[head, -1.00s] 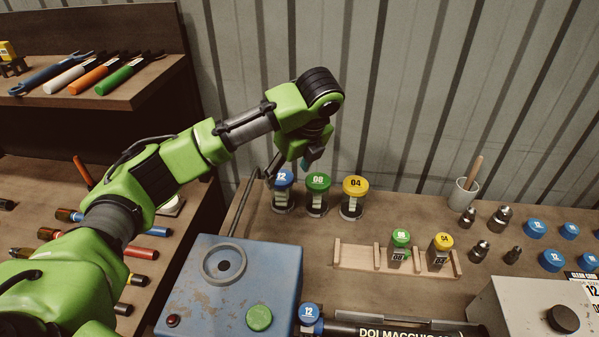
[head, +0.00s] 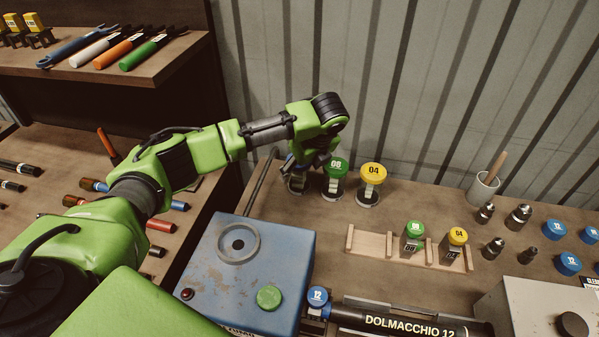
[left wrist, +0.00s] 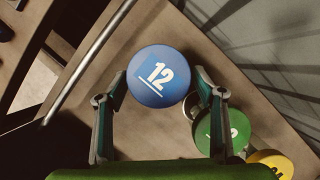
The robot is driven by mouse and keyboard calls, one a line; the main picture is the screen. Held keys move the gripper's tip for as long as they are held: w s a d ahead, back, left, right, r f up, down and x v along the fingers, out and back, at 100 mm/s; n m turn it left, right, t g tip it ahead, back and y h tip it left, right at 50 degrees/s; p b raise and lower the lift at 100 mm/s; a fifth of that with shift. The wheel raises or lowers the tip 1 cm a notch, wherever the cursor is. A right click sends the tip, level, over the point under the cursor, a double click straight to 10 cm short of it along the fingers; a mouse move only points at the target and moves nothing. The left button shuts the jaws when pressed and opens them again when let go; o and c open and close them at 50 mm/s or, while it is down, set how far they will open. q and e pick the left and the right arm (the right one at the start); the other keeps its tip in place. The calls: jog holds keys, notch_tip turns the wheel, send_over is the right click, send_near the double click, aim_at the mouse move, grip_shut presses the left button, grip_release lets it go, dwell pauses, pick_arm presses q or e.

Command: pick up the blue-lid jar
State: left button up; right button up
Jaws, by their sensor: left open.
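The blue-lid jar (head: 298,185) marked 12 stands upright at the left end of a row of three jars at the back of the bench. In the head view my left gripper (head: 306,164) is over it and hides most of its lid. In the left wrist view the blue lid (left wrist: 160,70) lies between the spread fingertips of my left gripper (left wrist: 160,85), which is open and holds nothing. Whether a finger touches the lid, I cannot tell. My right gripper is not in view.
The green-lid jar (head: 336,180) stands close on the right, near the right finger in the wrist view. The yellow-lid jar (head: 371,185) is beyond it. A blue machine (head: 250,265) and a wooden rack (head: 375,250) stand in front. A corrugated wall is behind.

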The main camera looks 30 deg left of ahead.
pick_arm(q)
jog(key=shift+x, duration=1.5)
jog(key=shift+r, duration=0.1)
jog(key=c, duration=1.4)
jog(key=shift+o, duration=0.2)
jog(key=shift+r, duration=0.1)
